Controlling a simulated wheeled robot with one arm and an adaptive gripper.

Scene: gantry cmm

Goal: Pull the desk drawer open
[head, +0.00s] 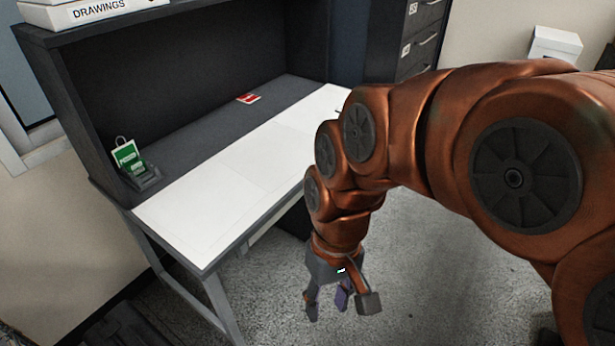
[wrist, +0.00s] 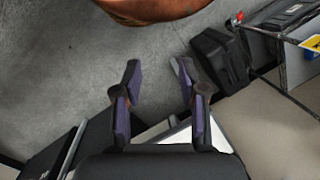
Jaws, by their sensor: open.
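The desk (head: 215,185) has a dark frame, a white work surface and a dark back panel. Under its front edge a pale strip (head: 264,234) shows in the head view, partly hidden by my arm; I cannot tell whether it is the drawer. No drawer handle is clearly visible. My gripper (head: 327,304) hangs fingers down over the floor, in front of the desk and apart from it. In the wrist view my gripper (wrist: 157,78) is open, with bare floor between its fingers. A white panel edge (wrist: 178,134) shows behind the fingers there; I cannot identify it.
A dark filing cabinet (head: 420,32) stands at the back. Grey floor (head: 450,270) is clear beside my arm.

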